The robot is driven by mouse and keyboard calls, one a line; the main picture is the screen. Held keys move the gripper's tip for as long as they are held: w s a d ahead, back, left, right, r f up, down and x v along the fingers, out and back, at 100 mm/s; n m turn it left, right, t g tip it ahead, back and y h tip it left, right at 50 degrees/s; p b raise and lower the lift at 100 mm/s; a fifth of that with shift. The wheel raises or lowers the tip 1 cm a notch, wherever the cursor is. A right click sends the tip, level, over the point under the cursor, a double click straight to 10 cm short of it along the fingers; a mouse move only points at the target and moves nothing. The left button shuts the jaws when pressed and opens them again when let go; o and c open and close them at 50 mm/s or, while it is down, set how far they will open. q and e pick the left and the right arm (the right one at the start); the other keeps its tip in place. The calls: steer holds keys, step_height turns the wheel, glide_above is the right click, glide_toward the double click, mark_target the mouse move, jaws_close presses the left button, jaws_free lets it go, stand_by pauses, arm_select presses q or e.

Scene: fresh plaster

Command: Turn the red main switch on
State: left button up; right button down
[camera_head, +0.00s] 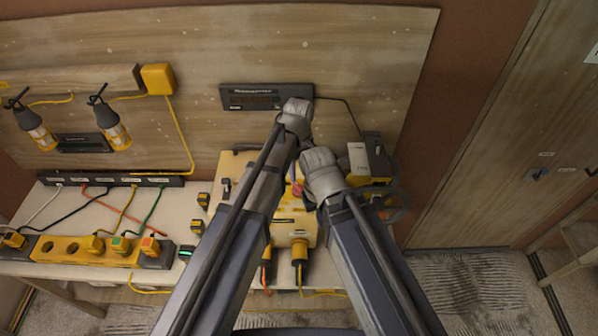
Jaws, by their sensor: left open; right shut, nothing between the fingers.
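The red main switch (297,188) is a small red part on the yellow box (283,210) in the middle of the bench. It shows only partly, between my two arms. My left gripper (297,118) is above it in the picture, in front of the back panel under the dark display, and is open. My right gripper (316,178) is just right of the switch, very close to it in the picture, and is shut and empty. Its fingertips are mostly hidden by the wrist, so contact with the switch cannot be told. The switch's position cannot be read.
A dark display (240,97) is mounted on the wooden panel. At left are a yellow socket strip (75,249) with coloured cables and two hanging lamps (112,128). A grey and yellow device (370,160) stands right of my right gripper. Yellow plugs (299,252) hang at the front.

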mark_target(299, 186)
arm_select(q)
steer(key=shift+w, duration=0.6)
steer(key=shift+s, duration=0.2)
steer(key=shift+s+f, duration=0.1)
steer(key=shift+f, duration=0.05)
step_height(299, 186, down, 8)
steer(key=b, duration=0.8)
steer(key=shift+r, duration=0.2)
arm_select(e)
step_height(299, 186, down, 8)
steer(key=shift+w+r, duration=0.15)
steer(key=shift+w, duration=0.3)
arm_select(q)
steer(key=shift+r, duration=0.1)
steer(key=shift+c, duration=0.4)
jaws_close()
